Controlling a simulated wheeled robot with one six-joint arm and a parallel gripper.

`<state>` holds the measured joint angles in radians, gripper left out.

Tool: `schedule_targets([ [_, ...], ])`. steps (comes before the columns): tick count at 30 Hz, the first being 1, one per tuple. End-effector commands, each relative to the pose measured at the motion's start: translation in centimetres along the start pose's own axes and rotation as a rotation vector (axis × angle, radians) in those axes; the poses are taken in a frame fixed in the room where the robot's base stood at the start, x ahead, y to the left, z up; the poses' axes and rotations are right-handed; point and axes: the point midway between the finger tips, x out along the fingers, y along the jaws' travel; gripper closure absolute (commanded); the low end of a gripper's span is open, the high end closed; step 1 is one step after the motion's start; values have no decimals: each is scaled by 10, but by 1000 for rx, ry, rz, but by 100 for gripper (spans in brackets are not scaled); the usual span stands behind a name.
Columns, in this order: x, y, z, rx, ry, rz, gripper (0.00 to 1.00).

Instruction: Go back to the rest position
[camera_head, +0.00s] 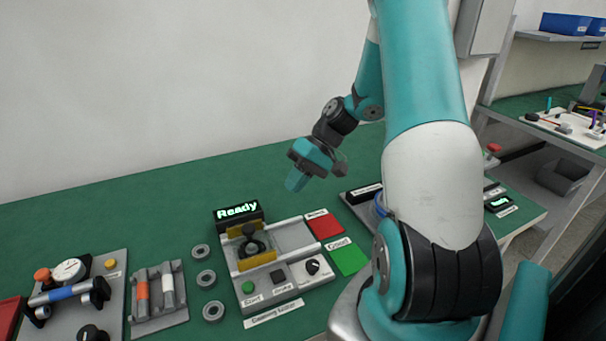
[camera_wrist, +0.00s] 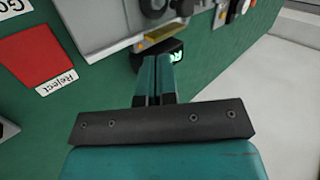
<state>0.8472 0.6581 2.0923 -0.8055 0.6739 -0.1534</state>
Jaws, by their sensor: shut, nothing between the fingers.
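My gripper (camera_head: 296,181) hangs above the back of the green bench (camera_head: 110,205), pointing down. It is behind and to the right of the station with the lit "Ready" display (camera_head: 237,211). In the wrist view my gripper's two teal fingers (camera_wrist: 155,75) lie side by side with nothing between them. The fingertips overlap the display in that picture but appear to be above the bench. My arm runs up and back to the right in the head view.
The station (camera_head: 290,290) has a dark part between yellow jaws. Beside it lie a red reject pad (camera_head: 324,226), a green good pad (camera_head: 348,257) and several grey rings (camera_head: 206,278). A dial-gauge fixture (camera_head: 69,271) stands left. The back strip of bench is clear.

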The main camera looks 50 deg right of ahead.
Motion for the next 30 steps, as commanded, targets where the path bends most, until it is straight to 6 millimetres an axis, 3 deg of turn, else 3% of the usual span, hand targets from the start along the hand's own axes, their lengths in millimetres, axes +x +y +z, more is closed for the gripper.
schedule_targets([
  [6,-24,0,0,0,0,0,100],
  [14,-26,-1,0,-2,-1,0,100],
  [17,-23,-12,0,-20,-13,12,100],
  [20,-14,-47,3,-84,-52,50,100],
  [23,4,-104,17,-194,-112,115,100],
  [27,30,-186,66,-386,-187,210,100],
  [30,42,-227,113,-526,-222,262,100],
])
